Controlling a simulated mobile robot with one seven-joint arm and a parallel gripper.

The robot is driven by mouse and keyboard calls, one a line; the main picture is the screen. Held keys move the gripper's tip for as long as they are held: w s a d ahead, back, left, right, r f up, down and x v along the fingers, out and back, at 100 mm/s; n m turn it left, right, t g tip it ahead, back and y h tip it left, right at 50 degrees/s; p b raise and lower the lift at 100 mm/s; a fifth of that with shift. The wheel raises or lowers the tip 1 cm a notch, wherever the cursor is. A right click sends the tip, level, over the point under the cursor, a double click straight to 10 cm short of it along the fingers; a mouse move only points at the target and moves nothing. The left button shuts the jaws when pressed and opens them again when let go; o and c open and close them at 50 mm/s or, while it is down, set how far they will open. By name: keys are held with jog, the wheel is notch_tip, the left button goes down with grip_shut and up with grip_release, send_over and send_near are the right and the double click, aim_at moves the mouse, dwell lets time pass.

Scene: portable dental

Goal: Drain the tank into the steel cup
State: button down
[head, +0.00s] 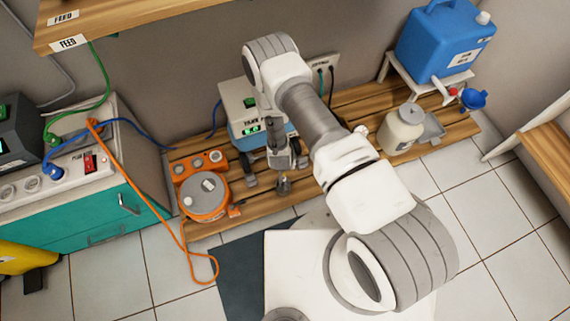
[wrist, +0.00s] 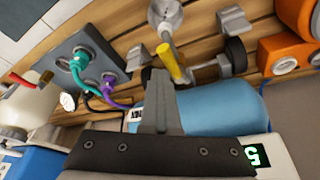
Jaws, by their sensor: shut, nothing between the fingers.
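The light blue tank (wrist: 205,105) lies on its side under a white unit with a green display (head: 240,107). In the wrist view a yellow lever (wrist: 170,62) sticks out beside the tank on a grey metal fitting. A small steel cup (head: 284,186) stands on the boards in front of the unit; a round metal thing at the wrist view's top edge (wrist: 164,12) looks like it. My gripper (head: 283,160) is in front of the tank, above the cup. Its fingers (wrist: 158,76) are shut and empty, close to the tank and lever. I cannot tell whether they touch.
An orange round machine (head: 205,194) stands left of the tank, with an orange cable looping onto the floor. Right are a cream canister (head: 400,130) and a blue jug (head: 438,42) on a stand. A grey plate with teal and purple plugs (wrist: 95,72) is near the tank.

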jog(key=shift+s+a+f, duration=0.1)
jog(key=shift+s+a, duration=0.15)
jog(key=shift+a, duration=0.05)
jog(key=shift+w+a+b, duration=0.3)
jog(key=shift+w+b, duration=0.1)
jog(key=shift+w, duration=0.1)
jog(key=shift+w+a, duration=0.2)
jog(key=shift+w, duration=0.25)
notch_tip(320, 180, up, 12)
jog(key=s+d+p, duration=0.1)
jog(key=p, duration=0.3)
jog(key=shift+s+d+p, duration=0.15)
jog(key=shift+d+p, duration=0.05)
jog(key=shift+p, duration=0.2)
